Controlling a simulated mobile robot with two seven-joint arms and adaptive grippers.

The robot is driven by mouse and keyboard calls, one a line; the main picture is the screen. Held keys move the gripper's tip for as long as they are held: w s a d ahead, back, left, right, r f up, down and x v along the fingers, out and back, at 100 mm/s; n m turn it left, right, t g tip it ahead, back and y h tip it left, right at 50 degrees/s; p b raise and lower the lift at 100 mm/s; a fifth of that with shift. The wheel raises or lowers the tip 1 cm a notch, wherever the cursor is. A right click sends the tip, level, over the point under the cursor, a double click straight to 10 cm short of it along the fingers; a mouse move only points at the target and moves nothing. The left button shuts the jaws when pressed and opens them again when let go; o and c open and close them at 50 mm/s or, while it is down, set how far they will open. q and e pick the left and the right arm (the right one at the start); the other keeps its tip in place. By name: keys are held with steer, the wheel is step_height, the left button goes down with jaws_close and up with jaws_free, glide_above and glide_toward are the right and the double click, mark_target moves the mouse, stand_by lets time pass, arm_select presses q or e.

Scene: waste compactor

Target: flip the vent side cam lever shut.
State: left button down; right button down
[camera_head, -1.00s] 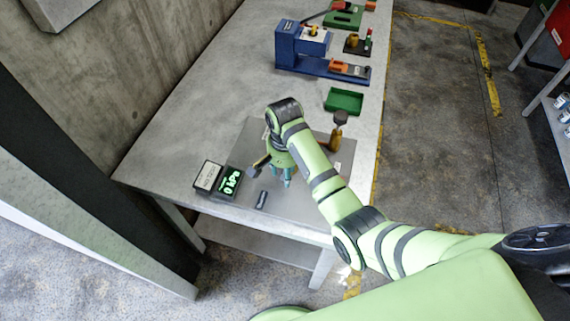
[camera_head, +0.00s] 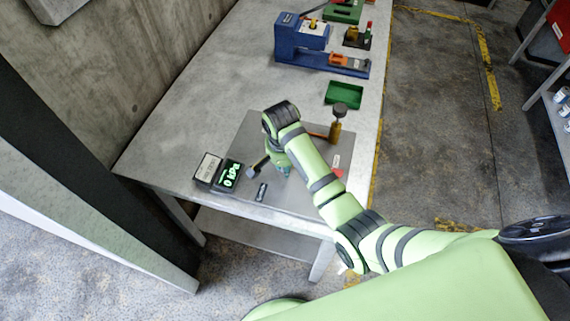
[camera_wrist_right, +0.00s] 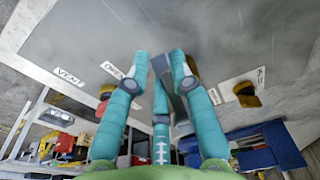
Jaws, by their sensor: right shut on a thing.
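My right gripper (camera_head: 284,172) reaches down over the grey plate (camera_head: 306,190) on the bench. In the right wrist view its teal fingers (camera_wrist_right: 163,62) are close together, with a dark grey lever-like bar (camera_wrist_right: 183,88) among them; the grip is partly hidden. A lever with a dark block end (camera_head: 252,173) shows left of the gripper in the head view. Which lever is the vent side one is unclear; a "VENT" label (camera_wrist_right: 68,76) lies left of the fingers in the wrist view. My left gripper is out of view.
A box with a green lit display (camera_head: 230,175) stands at the plate's left edge. A small dark bar (camera_head: 262,191) lies near the front. A brown post with a dark knob (camera_head: 337,120), a green tray (camera_head: 344,94) and a blue machine (camera_head: 318,55) stand beyond the arm.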

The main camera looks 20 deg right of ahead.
steer(key=shift+w+f+t+h, duration=0.1)
steer(key=shift+f+t+h, duration=0.2)
steer(key=shift+t, duration=0.25)
steer(key=shift+w+f+t+h, duration=0.1)
steer(key=shift+f+t+h, duration=0.05)
steer(key=shift+t+h, duration=0.35)
steer(key=shift+w+d+f+t+h+b, duration=0.15)
steer(key=shift+t+h, duration=0.1)
steer(key=shift+t, duration=0.25)
steer(key=shift+w+f+t+h+b, duration=0.15)
steer(key=shift+t+h, duration=0.1)
steer(key=shift+t, duration=0.2)
steer(key=shift+r, duration=0.1)
steer(key=c, duration=1.2)
jaws_free()
steer(key=shift+o, duration=0.2)
steer(key=shift+w, duration=0.15)
